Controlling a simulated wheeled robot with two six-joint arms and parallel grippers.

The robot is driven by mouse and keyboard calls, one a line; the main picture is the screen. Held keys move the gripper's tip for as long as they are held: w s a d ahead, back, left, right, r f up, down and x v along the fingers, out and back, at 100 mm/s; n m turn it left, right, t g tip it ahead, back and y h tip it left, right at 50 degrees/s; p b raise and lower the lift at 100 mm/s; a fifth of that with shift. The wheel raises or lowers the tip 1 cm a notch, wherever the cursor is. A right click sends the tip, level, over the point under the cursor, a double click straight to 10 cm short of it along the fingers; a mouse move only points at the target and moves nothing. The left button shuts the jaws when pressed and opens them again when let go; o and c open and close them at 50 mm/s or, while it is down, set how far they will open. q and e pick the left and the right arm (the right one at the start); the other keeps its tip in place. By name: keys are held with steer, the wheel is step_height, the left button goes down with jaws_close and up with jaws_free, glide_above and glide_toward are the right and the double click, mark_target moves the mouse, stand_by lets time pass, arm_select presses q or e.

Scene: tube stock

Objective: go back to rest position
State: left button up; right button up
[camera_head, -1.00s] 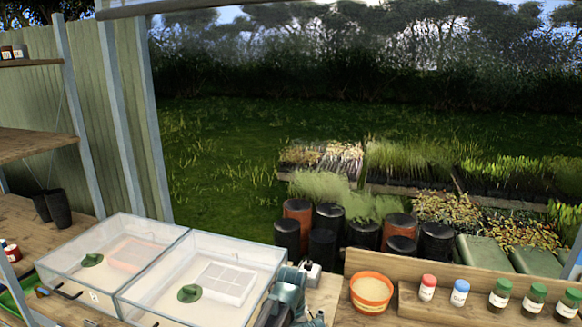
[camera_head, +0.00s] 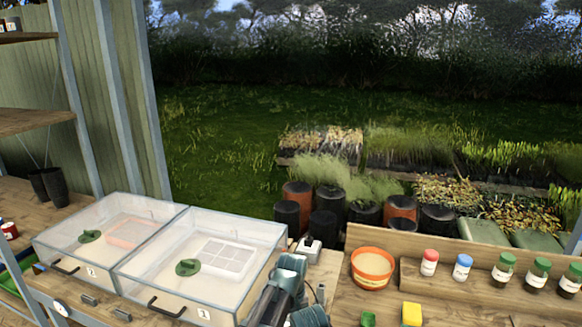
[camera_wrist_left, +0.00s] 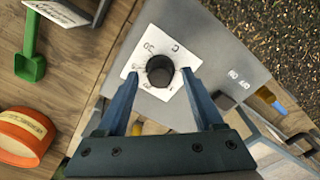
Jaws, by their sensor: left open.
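My left gripper (camera_head: 296,264) is teal and comes in from the bottom of the head view. It is just in front of a small box with a white face and black knob (camera_head: 309,243). In the left wrist view my gripper (camera_wrist_left: 162,92) is open and empty. The dark round knob (camera_wrist_left: 160,71) on its white dial plate (camera_wrist_left: 150,48) appears between the fingertips. I cannot tell how far the tips are from it. My right gripper is not in view.
Two clear-lidded propagator boxes (camera_head: 188,212) stand left of the gripper. An orange pot (camera_head: 372,267) and several capped bottles (camera_head: 503,271) are to the right. A yellow block (camera_head: 411,314) lies on the bench. A green scoop (camera_wrist_left: 30,67) shows in the wrist view.

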arm_select(q)
steer(key=shift+n, duration=1.4)
steer(key=shift+s, duration=0.1)
